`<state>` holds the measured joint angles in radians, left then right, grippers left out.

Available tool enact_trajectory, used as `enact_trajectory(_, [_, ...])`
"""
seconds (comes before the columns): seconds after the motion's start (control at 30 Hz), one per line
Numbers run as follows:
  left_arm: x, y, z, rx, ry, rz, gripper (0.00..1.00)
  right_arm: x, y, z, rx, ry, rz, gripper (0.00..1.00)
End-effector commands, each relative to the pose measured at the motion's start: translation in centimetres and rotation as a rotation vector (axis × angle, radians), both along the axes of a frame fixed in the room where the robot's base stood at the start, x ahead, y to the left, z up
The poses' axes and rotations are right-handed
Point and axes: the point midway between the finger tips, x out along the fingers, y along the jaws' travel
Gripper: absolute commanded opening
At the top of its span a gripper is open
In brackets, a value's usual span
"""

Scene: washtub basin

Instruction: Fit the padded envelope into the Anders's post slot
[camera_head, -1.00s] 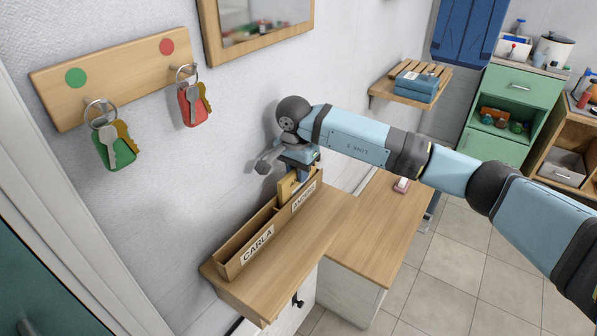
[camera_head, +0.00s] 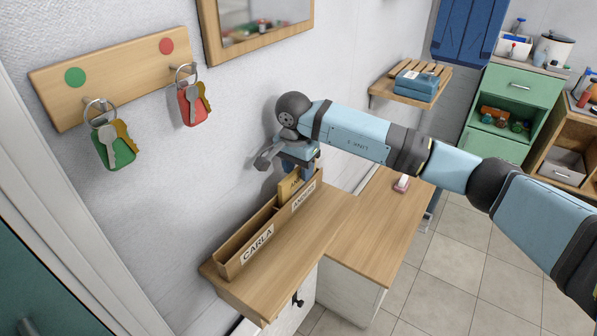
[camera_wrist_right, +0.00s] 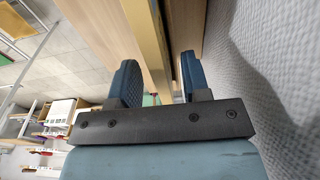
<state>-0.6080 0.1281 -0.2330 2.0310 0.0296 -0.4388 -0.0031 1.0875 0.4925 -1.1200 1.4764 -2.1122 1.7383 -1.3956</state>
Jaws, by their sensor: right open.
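The padded envelope (camera_head: 290,186) is a tan, flat piece standing upright in the rear compartment of the wooden post holder, behind the label that reads Anders (camera_head: 303,198). Only its upper part shows; the rest is hidden by the holder's front wall. My right gripper (camera_head: 307,170) is just above the envelope, close to the wall. In the right wrist view its two blue fingers (camera_wrist_right: 160,80) are apart, with the envelope's tan edge (camera_wrist_right: 150,45) running between and beyond them. My left gripper is not in view.
The front compartment, labelled Carla (camera_head: 257,245), looks empty. The holder stands on a wooden shelf (camera_head: 300,260) against the wall. A key board (camera_head: 120,75) with two key rings hangs at left.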

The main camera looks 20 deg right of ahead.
Motion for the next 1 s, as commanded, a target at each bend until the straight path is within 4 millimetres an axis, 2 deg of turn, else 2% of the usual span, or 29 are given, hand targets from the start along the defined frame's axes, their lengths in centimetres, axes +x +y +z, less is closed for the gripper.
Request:
enact_trajectory(0.3, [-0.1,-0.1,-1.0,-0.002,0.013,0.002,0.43,-0.3,0.5,6.9,0.0,-0.006,0.0,0.43])
enact_trajectory(0.5, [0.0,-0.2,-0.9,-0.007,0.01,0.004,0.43,-0.6,0.8,9.8,0.0,-0.002,0.0,0.43])
enact_trajectory(0.67, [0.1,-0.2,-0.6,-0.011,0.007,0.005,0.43,-0.6,0.8,10.7,-0.001,-0.001,0.0,0.43])
enact_trajectory(1.0, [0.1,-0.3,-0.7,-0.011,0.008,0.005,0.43,-0.7,0.8,10.8,-0.001,-0.001,0.0,0.43])
